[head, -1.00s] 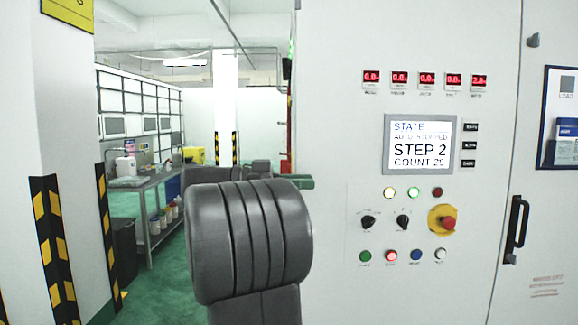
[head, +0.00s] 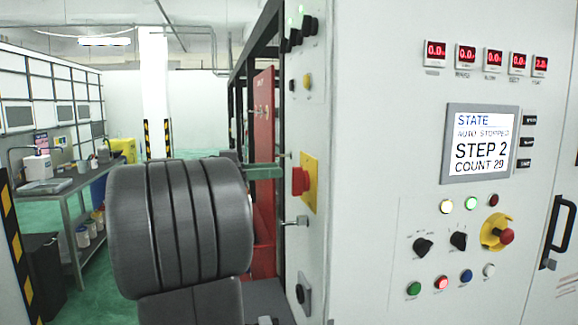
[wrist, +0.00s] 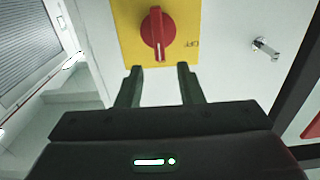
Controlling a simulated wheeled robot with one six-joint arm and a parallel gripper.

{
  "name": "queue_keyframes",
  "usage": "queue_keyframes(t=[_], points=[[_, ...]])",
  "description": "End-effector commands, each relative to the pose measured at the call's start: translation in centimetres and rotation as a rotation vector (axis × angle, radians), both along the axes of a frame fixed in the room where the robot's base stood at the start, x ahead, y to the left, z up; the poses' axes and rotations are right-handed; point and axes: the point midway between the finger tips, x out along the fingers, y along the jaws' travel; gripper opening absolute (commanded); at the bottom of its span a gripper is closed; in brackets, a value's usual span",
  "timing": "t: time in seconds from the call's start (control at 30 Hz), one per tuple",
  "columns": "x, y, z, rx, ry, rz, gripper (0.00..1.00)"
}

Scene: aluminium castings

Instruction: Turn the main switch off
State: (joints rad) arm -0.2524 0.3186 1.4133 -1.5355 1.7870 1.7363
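The main switch is a red rotary knob (head: 299,181) on a yellow plate (head: 311,190), on the narrow side face of the cabinet. In the wrist view the red knob (wrist: 157,30) shows large on the yellow plate (wrist: 128,28). Its grip bar runs up and down in the picture, and upside-down "OFF" lettering is to its right. My gripper (wrist: 159,76) is open and empty. Its two fingers are apart, pointing toward the plate, with the knob ahead of the gap. In the head view my gripper (head: 268,172) is beside the knob, just left of it; contact cannot be told.
A metal latch (wrist: 265,48) sticks out beside the plate; it also shows below the plate in the head view (head: 296,221). The emergency stop (head: 505,236) and lit display (head: 481,144) are on the front panel. A red panel (head: 264,150) stands behind. A workbench (head: 70,182) is at left.

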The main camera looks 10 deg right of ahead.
Motion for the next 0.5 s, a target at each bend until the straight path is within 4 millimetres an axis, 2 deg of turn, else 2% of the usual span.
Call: queue_keyframes(t=[0.03,0.2,0.5], points=[[0.0,-1.0,0.2,-0.001,0.001,-0.005,0.34],[0.1,-3.5,0.1,0.0,0.001,-0.003,0.34],[0.2,-4.9,0.0,0.0,0.001,0.0,0.34]])
